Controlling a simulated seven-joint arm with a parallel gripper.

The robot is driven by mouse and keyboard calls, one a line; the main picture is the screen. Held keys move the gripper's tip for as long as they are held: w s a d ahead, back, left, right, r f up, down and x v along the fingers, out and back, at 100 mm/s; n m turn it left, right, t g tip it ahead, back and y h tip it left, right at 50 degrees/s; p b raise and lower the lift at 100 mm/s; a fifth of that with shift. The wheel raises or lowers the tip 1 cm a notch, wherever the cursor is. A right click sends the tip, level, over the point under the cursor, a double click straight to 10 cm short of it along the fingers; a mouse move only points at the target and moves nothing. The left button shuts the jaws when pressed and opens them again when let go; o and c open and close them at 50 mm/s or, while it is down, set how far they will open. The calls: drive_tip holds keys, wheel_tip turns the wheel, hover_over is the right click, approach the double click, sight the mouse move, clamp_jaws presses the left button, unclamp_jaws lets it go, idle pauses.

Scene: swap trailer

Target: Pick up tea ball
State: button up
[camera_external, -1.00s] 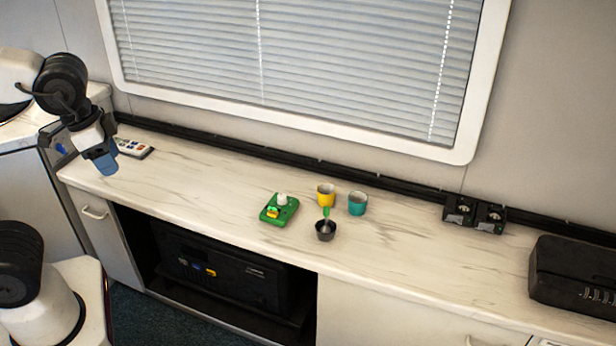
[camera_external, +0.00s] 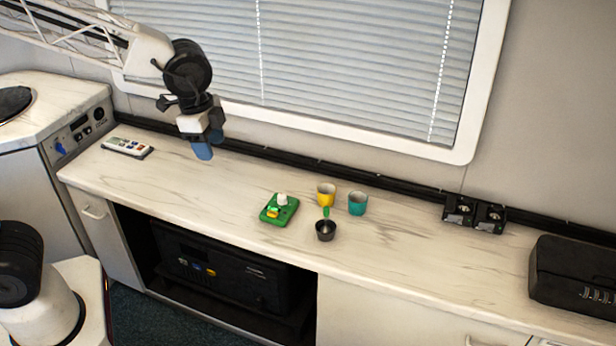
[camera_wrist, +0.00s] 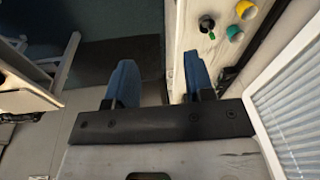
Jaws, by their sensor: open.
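My gripper (camera_external: 202,151) hangs over the left part of the counter, up and to the left of the small objects, apart from them. In the wrist view its two blue fingers (camera_wrist: 159,64) are apart with nothing between them. A small dark cup (camera_external: 325,232) with a green-tipped stem (camera_external: 326,212) stands on the counter; it may be the tea ball, but I cannot tell for sure. The dark cup also shows at the top of the wrist view (camera_wrist: 206,22). A green tray (camera_external: 270,216) beside it holds a white piece (camera_external: 282,199) and a yellow piece (camera_external: 272,211).
A yellow cup (camera_external: 326,196) and a teal cup (camera_external: 357,204) stand behind the dark cup. A remote (camera_external: 127,148) lies at the left end. Black sockets (camera_external: 474,213) and a black case (camera_external: 575,277) are to the right. A window (camera_external: 290,60) is behind. The counter's left-middle is clear.

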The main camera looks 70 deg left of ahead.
drive_tip(key=w+f+m, duration=0.3)
drive_tip(key=w+f, duration=0.2)
drive_tip(key=w, duration=0.3)
drive_tip(key=w+f+m, duration=0.2)
drive_tip(key=w+f, duration=0.2)
drive_tip(key=w, duration=0.4)
drive_tip(key=m+g, duration=0.2)
drive_tip(key=m, duration=0.3)
hover_over(326, 207)
drive_tip(key=f, duration=1.3)
drive_tip(key=shift+s+a+f, duration=0.1)
drive_tip(key=shift+s+f, duration=0.05)
drive_tip(key=shift+s, duration=0.2)
drive_tip(key=shift+w+f, duration=0.2)
drive_tip(key=shift+f, duration=0.05)
drive_tip(key=shift+f, duration=1.3)
drive_tip(key=shift+w+d+f, duration=0.1)
drive_tip(key=shift+f, duration=1.2)
drive_tip(key=shift+w+d+f, duration=0.1)
drive_tip(key=shift+f, duration=1.2)
